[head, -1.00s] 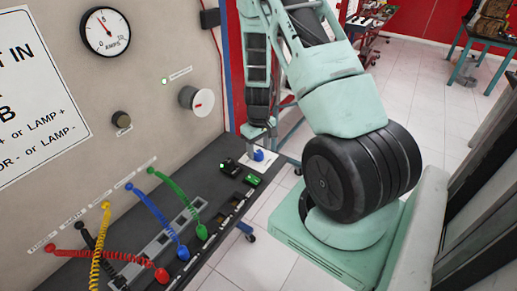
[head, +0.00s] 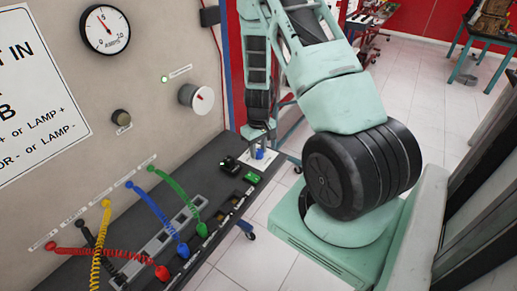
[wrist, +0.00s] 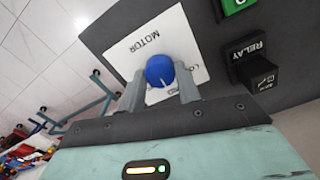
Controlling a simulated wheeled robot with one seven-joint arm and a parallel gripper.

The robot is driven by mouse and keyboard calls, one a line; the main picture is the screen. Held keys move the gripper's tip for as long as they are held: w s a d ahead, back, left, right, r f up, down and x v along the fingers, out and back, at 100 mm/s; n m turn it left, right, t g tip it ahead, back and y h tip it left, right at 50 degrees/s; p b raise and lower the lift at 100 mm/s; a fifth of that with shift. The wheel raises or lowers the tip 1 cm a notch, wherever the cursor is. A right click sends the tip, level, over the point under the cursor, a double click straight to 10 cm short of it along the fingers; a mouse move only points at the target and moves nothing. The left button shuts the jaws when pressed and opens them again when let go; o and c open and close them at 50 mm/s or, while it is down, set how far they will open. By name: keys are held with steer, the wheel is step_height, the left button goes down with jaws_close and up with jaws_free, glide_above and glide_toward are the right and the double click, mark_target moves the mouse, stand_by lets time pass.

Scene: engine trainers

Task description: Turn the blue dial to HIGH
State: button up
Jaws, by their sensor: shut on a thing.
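The blue dial (wrist: 158,68) sits on a white plate (wrist: 187,38) marked MOTOR, which appears upside down in the wrist view. A pale line on the dial's near side points toward my gripper's palm, slightly right. The plate's other lettering is partly hidden by my fingers, and I cannot read HIGH. My gripper (wrist: 161,75) is shut on the dial, one finger on each side. In the head view the dial (head: 260,154) shows as a small blue patch below my gripper (head: 262,147).
A green block (head: 252,177) and a black RELAY block (wrist: 257,66) stand beside the plate. Coloured coiled leads (head: 159,208) hang over the bench at left.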

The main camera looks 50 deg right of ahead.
mark_target(258, 151)
steer(key=m+b, duration=0.1)
steer(key=m, duration=0.5)
steer(key=shift+b, duration=0.4)
steer(key=m, duration=0.5)
steer(key=shift+m, duration=0.3)
steer(key=o, duration=1)
step_height(258, 151, up, 18)
steer(key=shift+f+b, duration=0.25)
steer(key=shift+b, duration=0.35)
